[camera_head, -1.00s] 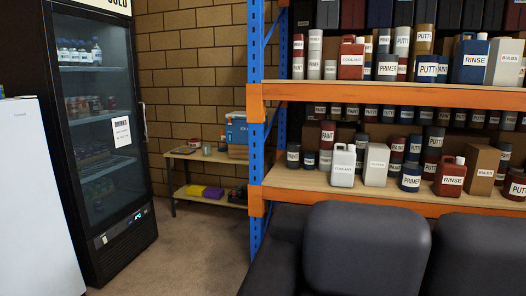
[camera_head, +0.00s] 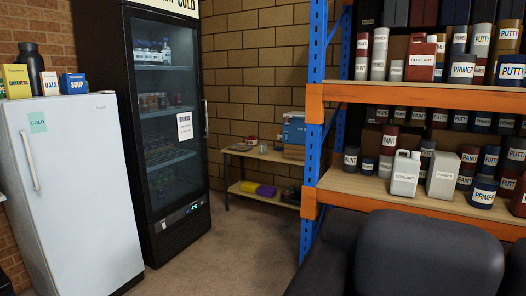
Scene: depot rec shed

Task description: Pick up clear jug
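I cannot make out a clear jug for certain. A white jug labelled COOLANT (camera_head: 405,174) stands upright on the middle board of the orange and blue rack; it looks opaque. Several small pale bottles (camera_head: 150,57) stand on the top shelf inside the glass-door fridge, too small to tell whether one is a clear jug. Neither of my grippers is in view.
A white fridge (camera_head: 75,190) at left carries boxes and a dark bottle. The black drinks fridge (camera_head: 165,245) is shut. A low bench (camera_head: 262,153) stands behind. A dark sofa (camera_head: 430,255) blocks the rack's front. Floor (camera_head: 235,255) between is clear.

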